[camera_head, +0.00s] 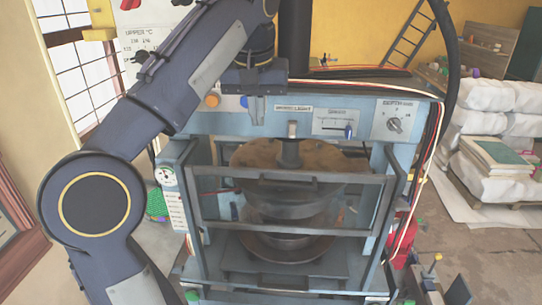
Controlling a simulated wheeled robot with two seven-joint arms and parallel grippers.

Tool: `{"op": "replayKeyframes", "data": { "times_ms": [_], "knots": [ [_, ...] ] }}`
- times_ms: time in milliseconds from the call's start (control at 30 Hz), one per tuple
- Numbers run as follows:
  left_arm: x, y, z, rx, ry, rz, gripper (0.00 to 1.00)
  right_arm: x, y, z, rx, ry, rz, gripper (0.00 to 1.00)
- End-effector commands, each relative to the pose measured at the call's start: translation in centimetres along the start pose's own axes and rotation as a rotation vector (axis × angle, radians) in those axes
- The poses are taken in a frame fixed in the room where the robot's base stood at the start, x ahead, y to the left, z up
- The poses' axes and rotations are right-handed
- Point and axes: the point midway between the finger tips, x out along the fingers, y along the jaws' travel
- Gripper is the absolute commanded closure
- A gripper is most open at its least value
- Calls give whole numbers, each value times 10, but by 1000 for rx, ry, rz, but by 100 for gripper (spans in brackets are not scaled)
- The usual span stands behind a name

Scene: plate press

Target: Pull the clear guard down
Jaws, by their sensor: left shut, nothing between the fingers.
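The clear guard (345,231) is a see-through panel in a dark grey frame across the front of the blue press (225,122). Its upper bar carries a dark handle (288,178). Through it I see the round brownish upper plate (250,154) and the lower round plate (283,248). My left gripper (257,118) points down in front of the press's top panel, left of centre. Its fingers are together and empty, above the guard's upper bar and apart from the handle. My right gripper does not show.
My left arm crosses the left side of the view. The press's panel has an orange button (211,100) and a depth knob (394,125). White sacks (498,125) are stacked at the right. A red object (403,240) stands beside the press.

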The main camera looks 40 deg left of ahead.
Motion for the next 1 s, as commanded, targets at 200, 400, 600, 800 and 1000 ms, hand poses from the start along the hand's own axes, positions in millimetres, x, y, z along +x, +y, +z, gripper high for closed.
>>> {"op": "replayKeyframes", "data": {
  "times_ms": [200, 400, 600, 800, 1000],
  "knots": [
    [44, -1, 2, -1, -3, -3, 100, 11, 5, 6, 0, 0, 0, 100],
    [86, -1, 2, 1, -3, -2, 100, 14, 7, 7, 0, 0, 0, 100],
    [116, -1, 8, 0, -2, 0, 100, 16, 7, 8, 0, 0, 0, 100],
    [129, 0, 12, 0, -1, 1, 100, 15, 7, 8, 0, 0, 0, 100],
    [131, 0, 12, 1, 0, 2, 100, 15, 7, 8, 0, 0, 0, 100]
  ]
}}
